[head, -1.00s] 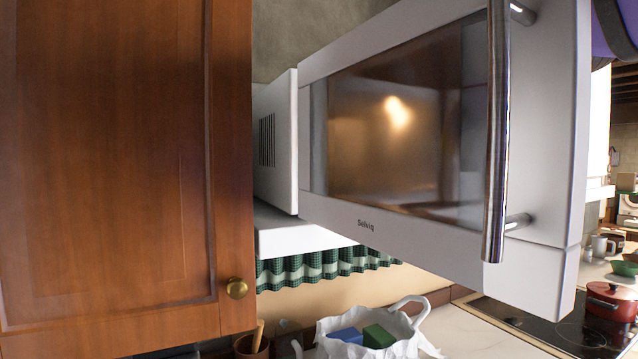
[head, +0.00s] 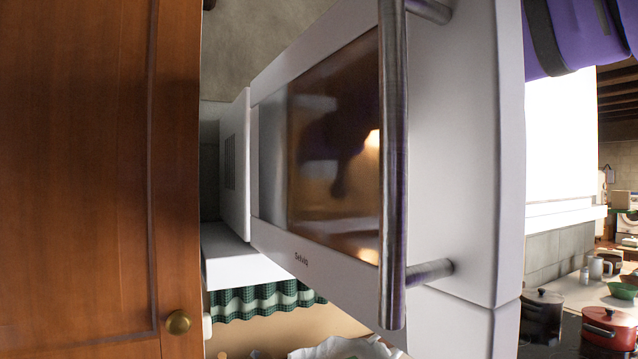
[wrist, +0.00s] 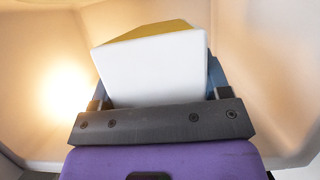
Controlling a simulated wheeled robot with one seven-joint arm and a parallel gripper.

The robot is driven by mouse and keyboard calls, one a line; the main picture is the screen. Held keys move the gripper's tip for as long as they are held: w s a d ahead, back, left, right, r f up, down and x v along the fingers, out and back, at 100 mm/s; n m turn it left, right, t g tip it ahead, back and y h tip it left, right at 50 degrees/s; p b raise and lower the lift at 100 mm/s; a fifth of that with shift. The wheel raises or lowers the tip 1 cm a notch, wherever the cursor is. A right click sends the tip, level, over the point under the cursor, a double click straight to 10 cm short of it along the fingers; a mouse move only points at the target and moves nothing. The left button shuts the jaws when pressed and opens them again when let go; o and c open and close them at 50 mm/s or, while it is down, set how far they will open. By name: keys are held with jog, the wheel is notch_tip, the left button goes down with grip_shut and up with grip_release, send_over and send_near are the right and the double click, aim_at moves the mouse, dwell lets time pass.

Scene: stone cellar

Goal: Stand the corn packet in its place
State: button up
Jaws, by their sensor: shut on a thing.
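My gripper (wrist: 154,75) is shut on a box-shaped packet (wrist: 155,70) in the wrist view. The packet shows a plain white face and a strip of yellow side along its top edge. No label can be read, so I cannot confirm from the print that it is the corn packet. The packet sits between the two fingers, slightly tilted. Behind it are pale, warm-lit walls with a bright glow at the left. The gripper and packet are not visible in the head view. No place for the packet can be made out.
A white microwave (head: 225,258) has its glass-windowed door (head: 460,180) swung wide open, with a long metal handle (head: 393,180). A wooden cupboard door (head: 75,170) fills the left. Red (head: 608,328) and black (head: 541,312) pots stand at lower right.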

jog(key=w, duration=0.2)
jog(key=w+d, duration=0.1)
jog(key=w, duration=0.4)
jog(key=shift+d+f, duration=0.2)
jog(key=shift+f, duration=0.1)
jog(key=shift+w+d+f, duration=0.2)
jog(key=shift+w, duration=0.55)
jog(key=shift+s+f, duration=0.15)
jog(key=shift+f, duration=1.45)
jog(key=shift+f, duration=0.65)
jog(key=o, duration=1.1)
jog(key=shift+f, duration=0.25)
jog(key=shift+o, duration=0.2)
jog(key=shift+r, duration=0.75)
jog(key=v, duration=1.2)
jog(key=shift+r, duration=0.2)
